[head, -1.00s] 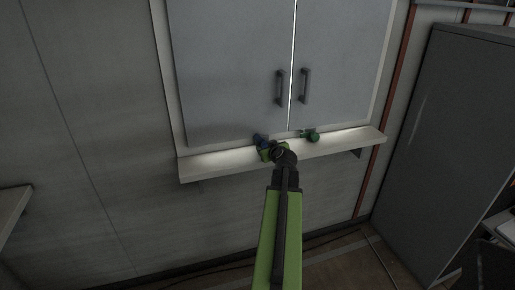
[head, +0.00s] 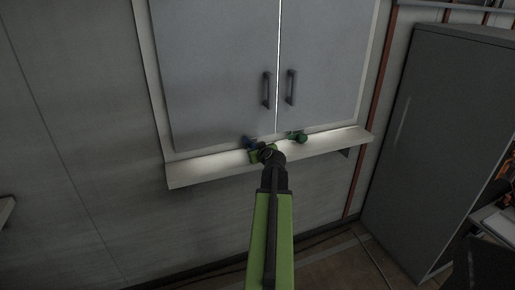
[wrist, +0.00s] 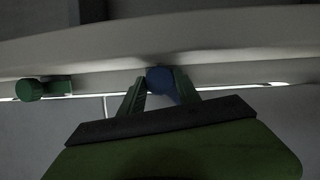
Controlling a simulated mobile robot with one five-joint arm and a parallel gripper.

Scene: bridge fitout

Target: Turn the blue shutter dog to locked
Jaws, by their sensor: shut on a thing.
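The blue shutter dog (head: 249,141) sits at the lower edge of the left grey shutter door (head: 215,80), just above the pale ledge. In the wrist view its round blue end (wrist: 159,78) shows between my fingertips, with a blue part running down and right between the fingers. My gripper (head: 256,150) is shut on the blue dog; the wrist view shows a green finger on each side of it (wrist: 160,88). The dog's exact angle is hard to tell. A green dog (head: 299,137) sits to the right, under the right door (head: 322,70), apart from my gripper.
The pale ledge (head: 210,168) runs beneath the doors, close under my gripper. Two dark door handles (head: 266,90) stand above. A tall grey cabinet (head: 435,140) stands at the right. The wall at the left is bare.

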